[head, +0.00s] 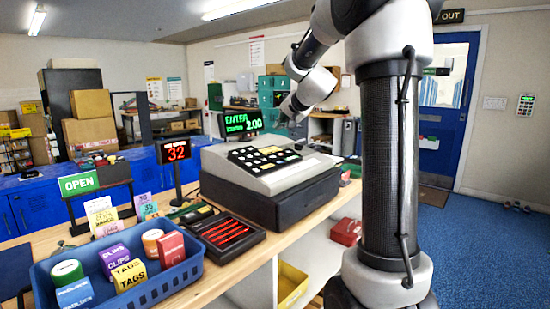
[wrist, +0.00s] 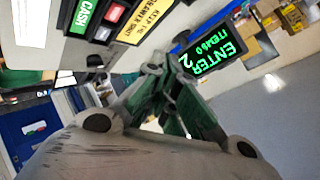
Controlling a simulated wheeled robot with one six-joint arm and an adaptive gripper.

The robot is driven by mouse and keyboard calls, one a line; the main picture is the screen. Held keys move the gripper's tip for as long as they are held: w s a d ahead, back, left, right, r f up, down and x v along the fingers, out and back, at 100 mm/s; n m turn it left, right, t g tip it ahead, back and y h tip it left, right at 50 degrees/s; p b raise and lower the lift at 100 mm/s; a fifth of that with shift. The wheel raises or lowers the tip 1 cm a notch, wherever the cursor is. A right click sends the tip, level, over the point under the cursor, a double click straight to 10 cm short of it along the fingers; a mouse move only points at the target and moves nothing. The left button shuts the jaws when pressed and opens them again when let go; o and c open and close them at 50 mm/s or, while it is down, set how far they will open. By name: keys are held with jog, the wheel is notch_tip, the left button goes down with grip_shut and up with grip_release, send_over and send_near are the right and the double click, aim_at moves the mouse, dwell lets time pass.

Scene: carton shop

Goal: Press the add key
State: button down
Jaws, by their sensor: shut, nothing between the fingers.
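The cash register (head: 270,185) stands on the wooden counter, with a dark keypad (head: 262,159) on its sloping top. Its keys are mostly white, with some coloured ones; their legends are too small to read, so I cannot tell which is the add key. My gripper (head: 285,116) is above and behind the keypad, apart from the keys. In the wrist view my gripper's fingers (wrist: 154,72) are together and empty. A green CASH label (wrist: 82,16) shows at the top there.
A black tray (head: 228,236) with red items lies left of the register. A blue basket (head: 183,283) of small boxes is at front left. A red number sign (head: 174,150) and a green OPEN sign (head: 79,184) stand on the counter.

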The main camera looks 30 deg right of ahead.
send_over(277, 160)
jog(key=shift+w+d+f, duration=0.1)
jog(key=shift+w+f, duration=0.05)
jog(key=shift+f, duration=1.3)
jog(key=shift+w+d+f, duration=0.1)
jog(key=shift+f, duration=1.35)
jog(key=shift+w+d+f, duration=0.1)
jog(key=shift+w+f, duration=0.05)
jog(key=shift+f, duration=1.3)
jog(key=shift+f, duration=0.35)
jog(key=shift+w+a+f, duration=0.1)
jog(key=shift+w+f, duration=0.05)
jog(key=shift+f, duration=0.25)
jog(key=shift+r, duration=0.8)
jog(key=shift+s+d+r, duration=0.1)
jog(key=shift+s+r, duration=0.15)
jog(key=shift+r, duration=0.55)
jog(key=shift+s+d+r, duration=0.1)
jog(key=shift+s+r, duration=0.1)
jog(key=shift+r, duration=0.65)
jog(key=shift+s+d+r, duration=0.1)
jog(key=shift+s+r, duration=0.15)
jog(key=shift+r, duration=0.55)
